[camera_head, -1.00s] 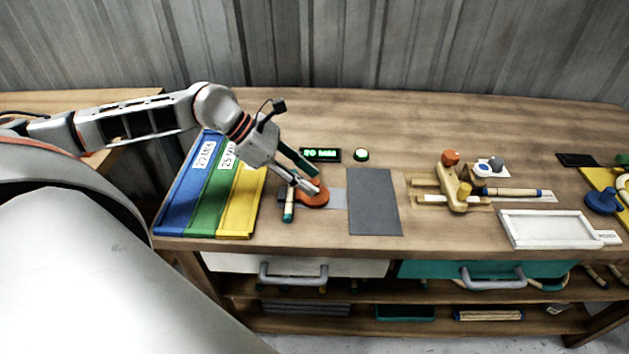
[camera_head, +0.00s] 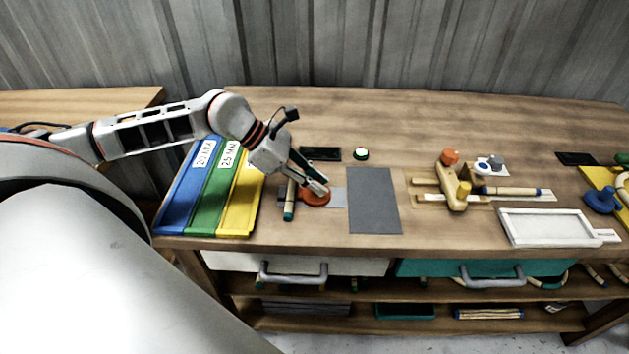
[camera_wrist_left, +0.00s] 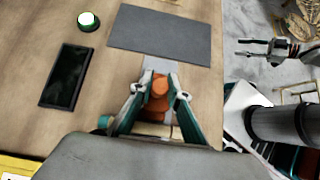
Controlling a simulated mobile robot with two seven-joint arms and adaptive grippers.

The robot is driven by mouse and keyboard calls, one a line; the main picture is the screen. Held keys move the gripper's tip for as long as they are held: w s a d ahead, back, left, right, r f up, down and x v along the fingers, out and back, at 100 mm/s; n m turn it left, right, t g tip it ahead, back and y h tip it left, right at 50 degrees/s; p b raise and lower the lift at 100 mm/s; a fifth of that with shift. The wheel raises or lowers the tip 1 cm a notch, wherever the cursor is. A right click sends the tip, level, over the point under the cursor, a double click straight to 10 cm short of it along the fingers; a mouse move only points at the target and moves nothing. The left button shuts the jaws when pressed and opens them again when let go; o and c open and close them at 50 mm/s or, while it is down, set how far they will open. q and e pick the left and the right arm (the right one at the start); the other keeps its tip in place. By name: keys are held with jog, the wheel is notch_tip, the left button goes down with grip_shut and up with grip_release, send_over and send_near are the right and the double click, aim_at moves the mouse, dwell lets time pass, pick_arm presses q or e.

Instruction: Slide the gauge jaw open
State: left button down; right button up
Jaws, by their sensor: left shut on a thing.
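The gauge's orange jaw (camera_head: 316,198) is at the left part of the bench, with a grey strip (camera_head: 338,198) reaching right from it. My left gripper (camera_head: 320,188) comes down on it from the upper left. In the left wrist view my left gripper (camera_wrist_left: 160,88) has its fingers closed on the orange jaw's knob (camera_wrist_left: 159,86). A rattan piece with teal ends (camera_head: 289,202) lies just left of the jaw. The display (camera_head: 320,154) behind is dark. My right gripper (camera_wrist_left: 255,48) shows only in the left wrist view, away from the bench, its fingers apart and empty.
Blue (camera_head: 187,190), green (camera_head: 213,195) and yellow (camera_head: 241,205) trays stand left of the gauge. A dark grey mat (camera_head: 373,202) lies right. A white-green button (camera_head: 361,154) sits behind. A wooden clamp fixture (camera_head: 459,190) and white tray (camera_head: 548,229) are further right.

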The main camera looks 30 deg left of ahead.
aim_at(336, 197)
pick_arm(q)
jog(key=shift+w+d+b, duration=0.1)
jog(key=shift+w+d, duration=0.3)
jog(key=shift+d, duration=0.3)
jog(key=shift+w+d+b, duration=0.15)
jog(key=shift+w+d, duration=0.25)
jog(key=shift+d, duration=0.25)
jog(key=shift+w+d+b, duration=0.1)
jog(key=shift+w+d, duration=0.3)
jog(key=shift+d, duration=0.3)
jog(key=c, duration=2)
grip_release()
jog(key=shift+c, duration=0.2)
jog(key=shift+o, duration=0.7)
jog(key=shift+w+d, duration=0.15)
jog(key=shift+a, duration=0.2)
jog(key=v, duration=1.2)
jog(key=shift+d, duration=0.15)
